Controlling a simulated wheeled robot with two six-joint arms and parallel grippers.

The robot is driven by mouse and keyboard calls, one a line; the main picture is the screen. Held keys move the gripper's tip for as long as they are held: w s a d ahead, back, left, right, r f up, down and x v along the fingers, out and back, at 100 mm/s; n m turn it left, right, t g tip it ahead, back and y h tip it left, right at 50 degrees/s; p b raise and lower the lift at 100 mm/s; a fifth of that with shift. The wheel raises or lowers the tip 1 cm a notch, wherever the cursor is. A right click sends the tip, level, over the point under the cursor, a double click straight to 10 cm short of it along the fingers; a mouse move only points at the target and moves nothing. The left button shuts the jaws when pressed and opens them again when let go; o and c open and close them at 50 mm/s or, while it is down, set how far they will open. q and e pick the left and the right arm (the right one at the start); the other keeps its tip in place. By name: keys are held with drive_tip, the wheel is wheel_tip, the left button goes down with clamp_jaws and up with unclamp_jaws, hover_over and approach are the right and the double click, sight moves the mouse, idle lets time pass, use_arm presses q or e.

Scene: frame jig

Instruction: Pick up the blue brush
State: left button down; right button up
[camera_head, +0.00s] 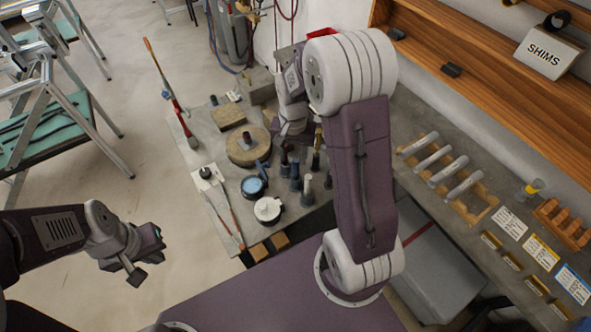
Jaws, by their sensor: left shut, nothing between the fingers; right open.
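A blue brush (262,167) appears to stand at a slant by a round dark tin with a light-blue inside (252,186) on the grey workbench; whether it is in the tin or behind it I cannot tell. My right gripper (299,150) hangs over the bench just right of the brush, apart from it. It is open, with its fingers partly lost against dark upright items. My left gripper (137,268) is shut and empty, over the floor left of the bench and well away from the brush.
A round wooden block (247,148), a white-lidded pot (267,209) and several upright tools crowd around the brush. Long-handled red tools (180,112) lie along the bench's left side. A wooden rack (462,190) with grey handles stands right of my arm.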

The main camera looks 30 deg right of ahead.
sight(295, 161)
drive_tip(key=shift+w+d+f+m, duration=0.3)
drive_tip(key=shift+w+d+m, duration=0.15)
drive_tip(key=shift+w, duration=0.15)
drive_tip(key=f, duration=0.3)
drive_tip(key=shift+s+d+f+p, duration=0.15)
drive_tip(key=shift+d+f+p, duration=0.05)
drive_tip(key=shift+f+p, duration=0.2)
drive_tip(key=shift+f, duration=0.25)
wheel_tip(295, 161, down, 4)
drive_tip(key=shift+f+p, duration=0.1)
drive_tip(key=shift+p, duration=0.5)
drive_tip(key=shift+w+d+f, duration=0.15)
drive_tip(key=shift+w+f, duration=0.1)
drive_tip(key=shift+f, duration=0.15)
drive_tip(key=shift+r, duration=0.1)
clamp_jaws()
